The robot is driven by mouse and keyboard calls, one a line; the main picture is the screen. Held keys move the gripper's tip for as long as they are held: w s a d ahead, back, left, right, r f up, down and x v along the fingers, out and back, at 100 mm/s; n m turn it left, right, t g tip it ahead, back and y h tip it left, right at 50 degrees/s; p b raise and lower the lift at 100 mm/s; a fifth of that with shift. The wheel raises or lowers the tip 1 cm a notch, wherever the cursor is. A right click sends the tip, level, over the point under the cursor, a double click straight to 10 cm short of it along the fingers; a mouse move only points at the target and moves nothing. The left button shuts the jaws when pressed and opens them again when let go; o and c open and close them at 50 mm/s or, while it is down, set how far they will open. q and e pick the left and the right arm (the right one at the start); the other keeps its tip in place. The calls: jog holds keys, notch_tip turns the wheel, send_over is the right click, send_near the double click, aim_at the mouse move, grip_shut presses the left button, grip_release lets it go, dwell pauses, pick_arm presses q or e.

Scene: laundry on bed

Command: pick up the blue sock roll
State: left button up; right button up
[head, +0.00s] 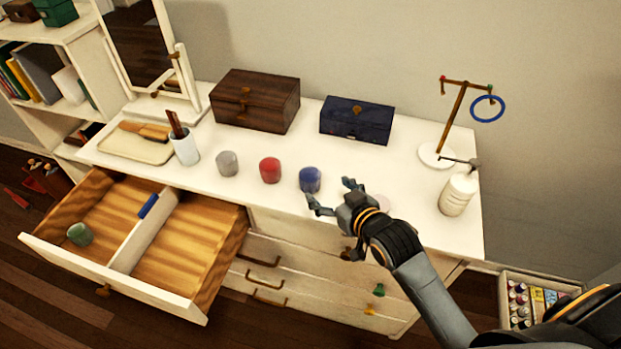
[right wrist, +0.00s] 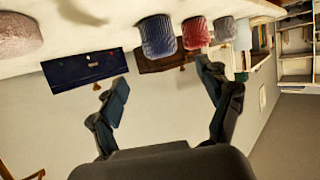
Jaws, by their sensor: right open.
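The blue sock roll (head: 310,179) stands on the white dresser top, right of the red sock roll (head: 270,169). My right gripper (head: 329,194) is open and empty, just in front and to the right of the blue roll. In the right wrist view the blue roll (right wrist: 157,36) shows beyond the spread fingers (right wrist: 162,75), with a visible gap to them. The red roll (right wrist: 196,33) is close beside it there. My left gripper is in neither view.
A grey roll (head: 227,163) stands left of the red one; a pale pink roll (head: 382,203) is partly hidden by my gripper. Behind are a navy box (head: 357,120) and a brown box (head: 255,101). A white bottle (head: 458,194) stands right. An open drawer (head: 185,250) holds a green roll (head: 79,234).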

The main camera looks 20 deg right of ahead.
aim_at(315, 180)
jog(key=x, duration=0.5)
jog(key=p+x, duration=0.1)
jog(key=x, duration=0.4)
jog(key=shift+f, duration=0.3)
jog(key=shift+c, duration=0.2)
jog(key=c, duration=1.2)
jog(key=shift+r, duration=0.1)
